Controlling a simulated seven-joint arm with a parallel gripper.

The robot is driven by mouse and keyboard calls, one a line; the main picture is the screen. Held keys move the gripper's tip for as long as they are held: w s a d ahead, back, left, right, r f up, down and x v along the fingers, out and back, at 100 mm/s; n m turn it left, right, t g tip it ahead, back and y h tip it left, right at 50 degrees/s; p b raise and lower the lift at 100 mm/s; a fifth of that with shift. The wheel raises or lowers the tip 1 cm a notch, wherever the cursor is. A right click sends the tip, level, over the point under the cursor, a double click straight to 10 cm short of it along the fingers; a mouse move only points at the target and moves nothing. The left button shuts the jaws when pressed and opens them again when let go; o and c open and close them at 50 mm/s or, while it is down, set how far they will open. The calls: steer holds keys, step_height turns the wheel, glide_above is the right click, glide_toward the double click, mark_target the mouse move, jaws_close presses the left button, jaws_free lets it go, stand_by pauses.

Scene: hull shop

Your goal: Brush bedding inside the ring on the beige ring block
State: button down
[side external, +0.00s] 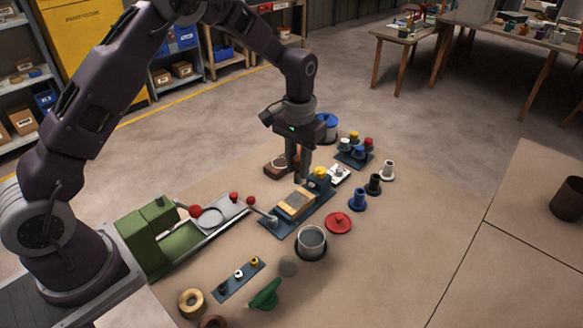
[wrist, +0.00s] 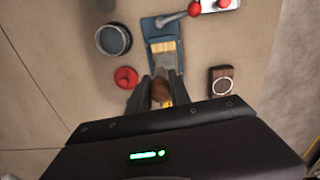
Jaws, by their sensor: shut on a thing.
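My gripper (wrist: 160,98) points down over the near end of a long blue fixture (wrist: 156,28). Its fingers are shut on the brown handle of what looks like a brush (wrist: 160,89). A grey band and a pale yellowish, bristle-like end extend from the handle over the fixture; I cannot tell whether they rest on it. In the side view, my gripper (side external: 303,180) is at the fixture (side external: 277,222), beside a tan piece. The ring block (side external: 273,169) looks brown with a pale ring on top. It stands apart from my gripper, and right of it in the wrist view (wrist: 215,92).
A grey cup (side external: 311,240) and a red knobbed lid (side external: 338,221) stand beside the fixture. A green press (side external: 146,238) and red-knobbed levers are at the left. Several small pegs and a dark tray (side external: 354,161) are beyond.

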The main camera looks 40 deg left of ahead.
mark_target(298, 182)
steer(key=shift+f, duration=3.45)
steer(key=shift+w+f, duration=0.25)
steer(key=shift+w, duration=0.3)
steer(key=shift+w+f, duration=0.15)
steer(key=shift+w, duration=0.6)
steer(key=shift+w+f, duration=0.1)
steer(key=shift+w, duration=0.6)
steer(key=shift+s, duration=1.95)
steer(key=shift+s+r, duration=0.1)
steer(key=shift+r, duration=3.95)
